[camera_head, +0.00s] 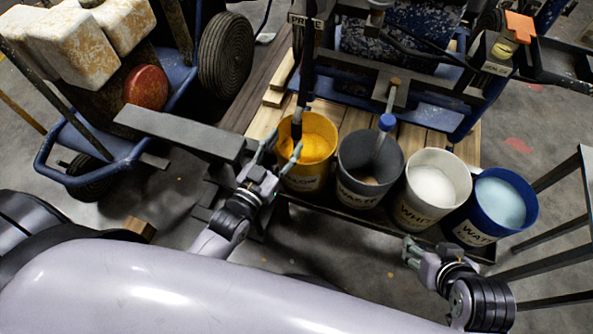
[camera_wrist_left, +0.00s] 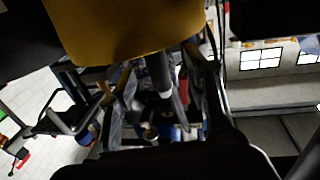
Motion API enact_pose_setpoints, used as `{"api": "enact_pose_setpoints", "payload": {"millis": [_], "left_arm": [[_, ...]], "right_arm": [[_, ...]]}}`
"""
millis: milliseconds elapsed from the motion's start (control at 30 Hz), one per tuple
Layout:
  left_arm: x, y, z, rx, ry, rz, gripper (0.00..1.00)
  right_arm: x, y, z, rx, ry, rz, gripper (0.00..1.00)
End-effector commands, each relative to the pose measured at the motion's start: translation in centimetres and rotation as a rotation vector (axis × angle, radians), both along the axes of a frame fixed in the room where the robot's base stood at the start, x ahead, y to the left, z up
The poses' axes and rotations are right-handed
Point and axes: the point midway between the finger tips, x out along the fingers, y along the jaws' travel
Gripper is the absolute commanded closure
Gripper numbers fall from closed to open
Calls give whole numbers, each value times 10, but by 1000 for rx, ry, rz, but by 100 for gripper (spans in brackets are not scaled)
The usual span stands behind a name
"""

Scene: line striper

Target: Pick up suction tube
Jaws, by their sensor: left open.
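The suction tube (camera_head: 304,80) is a dark tube that hangs down into the yellow bucket (camera_head: 318,133). Its lower end is inside the bucket, near yellow paint. My left gripper (camera_head: 282,148) is open at the bucket's left near rim, its fingers spread close to the tube's lower end. I cannot tell if they touch it. In the left wrist view, the yellow bucket (camera_wrist_left: 120,30) fills the top, and a grey tube-like part (camera_wrist_left: 160,75) shows between my left gripper's fingers (camera_wrist_left: 168,95). My right gripper (camera_head: 410,252) is below the white bucket, apparently empty; its finger opening is unclear.
A grey waste bucket (camera_head: 350,185), a white bucket (camera_head: 415,208) and a blue water bucket (camera_head: 475,228) stand in a row to the right. The blue striper machine (camera_head: 425,112) stands behind them. A cart (camera_head: 115,152) is at left, a metal frame (camera_head: 570,180) at right.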

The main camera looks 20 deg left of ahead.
Motion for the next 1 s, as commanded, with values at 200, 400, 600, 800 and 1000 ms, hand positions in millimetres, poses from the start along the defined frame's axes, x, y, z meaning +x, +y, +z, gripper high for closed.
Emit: {"api": "enact_pose_setpoints", "payload": {"millis": [200, 400, 600, 800, 1000], "left_arm": [[10, -3, -1, 0, 0, 0, 54], [31, -11, -1, 0, -2, 0, 54], [50, -15, -1, 1, 1, 0, 54], [55, -16, -1, 1, 2, 0, 54], [55, -16, 0, 1, 2, 0, 58]], "right_arm": [[13, 4, 4, 14, -63, 6, 52], [43, 15, 21, 49, -226, 17, 52], [64, 23, 39, 79, -361, 28, 52], [69, 25, 45, 87, -394, 30, 52], [69, 25, 45, 86, -393, 29, 52]]}}
